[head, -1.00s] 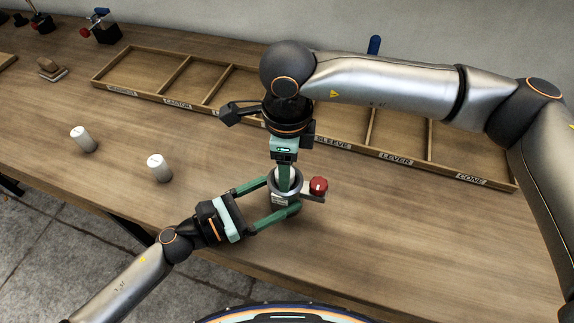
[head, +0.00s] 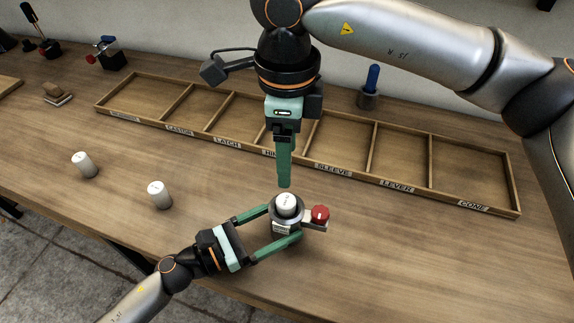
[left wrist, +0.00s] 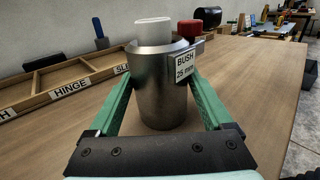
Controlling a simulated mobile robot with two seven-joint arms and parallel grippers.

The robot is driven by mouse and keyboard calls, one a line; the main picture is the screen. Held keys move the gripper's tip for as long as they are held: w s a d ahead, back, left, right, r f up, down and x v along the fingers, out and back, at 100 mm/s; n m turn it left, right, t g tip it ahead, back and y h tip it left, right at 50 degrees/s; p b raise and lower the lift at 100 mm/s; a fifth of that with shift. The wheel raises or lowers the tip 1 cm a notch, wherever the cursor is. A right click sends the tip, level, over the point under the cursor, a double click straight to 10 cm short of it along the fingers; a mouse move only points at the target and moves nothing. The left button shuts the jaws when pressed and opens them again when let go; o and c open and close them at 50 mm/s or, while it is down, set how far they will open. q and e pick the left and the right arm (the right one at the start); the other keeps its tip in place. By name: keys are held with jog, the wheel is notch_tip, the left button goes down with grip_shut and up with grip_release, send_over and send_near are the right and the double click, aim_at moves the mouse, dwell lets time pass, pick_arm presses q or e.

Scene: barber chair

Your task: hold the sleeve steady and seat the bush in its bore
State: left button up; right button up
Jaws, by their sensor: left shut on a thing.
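The grey metal sleeve (head: 286,222) stands upright on the bench, with a red knob (head: 320,213) at its side. It also shows in the left wrist view (left wrist: 158,85), with a "BUSH 25 mm" label. The white bush (head: 287,203) stands upright in the sleeve's bore, its top protruding above the rim; it shows in the left wrist view too (left wrist: 152,29). My left gripper (head: 283,222) is shut around the sleeve's sides. My right gripper (head: 284,185) hangs above and behind the bush, apart from it, with nothing visible in it. Its fingers overlap edge-on, hiding their gap.
A labelled wooden tray (head: 398,187) with empty-looking compartments lies behind. A blue-handled tool (head: 371,85) stands beyond it. The bench right of the sleeve is clear.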

dwell(0.3)
pick_arm(q)
jog(key=o, duration=1.5)
